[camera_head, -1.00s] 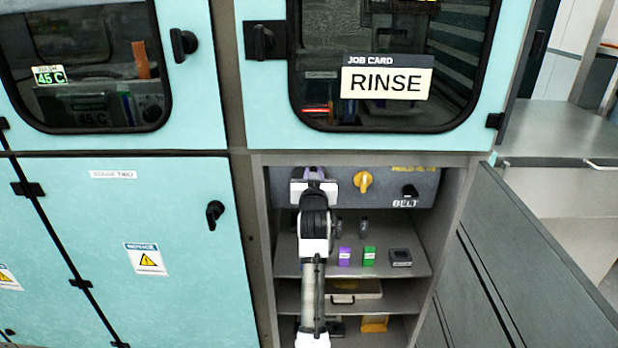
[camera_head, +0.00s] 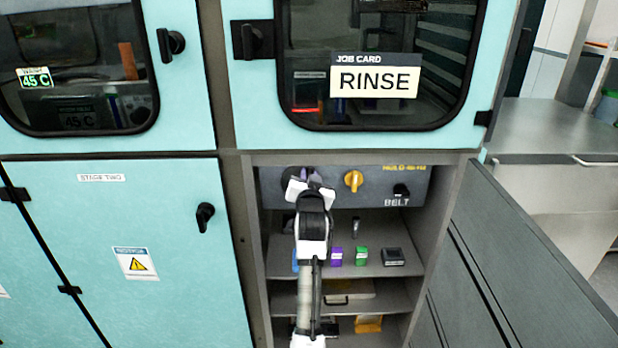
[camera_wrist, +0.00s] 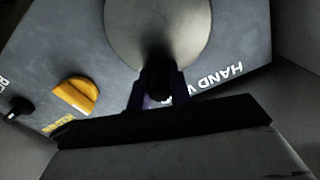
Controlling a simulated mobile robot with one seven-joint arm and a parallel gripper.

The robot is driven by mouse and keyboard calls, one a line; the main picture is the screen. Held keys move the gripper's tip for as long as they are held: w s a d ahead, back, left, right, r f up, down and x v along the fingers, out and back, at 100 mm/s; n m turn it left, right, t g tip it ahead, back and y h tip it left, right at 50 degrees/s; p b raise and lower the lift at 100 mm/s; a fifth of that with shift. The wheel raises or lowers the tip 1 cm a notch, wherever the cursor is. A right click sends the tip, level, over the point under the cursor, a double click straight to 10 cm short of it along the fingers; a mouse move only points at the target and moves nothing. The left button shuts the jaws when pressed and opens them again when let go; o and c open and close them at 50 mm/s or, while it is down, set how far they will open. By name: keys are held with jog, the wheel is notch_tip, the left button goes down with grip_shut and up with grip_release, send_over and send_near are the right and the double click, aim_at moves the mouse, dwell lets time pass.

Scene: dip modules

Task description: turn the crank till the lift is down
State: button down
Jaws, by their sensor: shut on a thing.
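The crank (camera_wrist: 158,28) is a pale round disc with a dark handle knob, on the grey panel lettered "HAND W…" in the wrist view. My gripper (camera_wrist: 156,92) is shut on the crank's knob, at the edge of the disc nearest the camera. In the head view my gripper (camera_head: 309,184) is at the left end of the panel and hides most of the crank; a dark part shows beside it. I cannot make out the lift in either view.
The panel (camera_head: 376,184) also carries a yellow knob (camera_head: 354,181) and a black "BELT" knob (camera_head: 401,190). Below, a shelf holds a purple block (camera_head: 337,256), a green block (camera_head: 362,255) and a dark box (camera_head: 393,256). An open grey door (camera_head: 520,250) stands at the right.

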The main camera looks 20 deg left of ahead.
jog(key=c, duration=1.3)
grip_release()
jog(key=b+v, duration=0.2)
jog(key=v, duration=1.2)
jog(key=shift+b, duration=0.3)
jog(key=shift+w, duration=0.1)
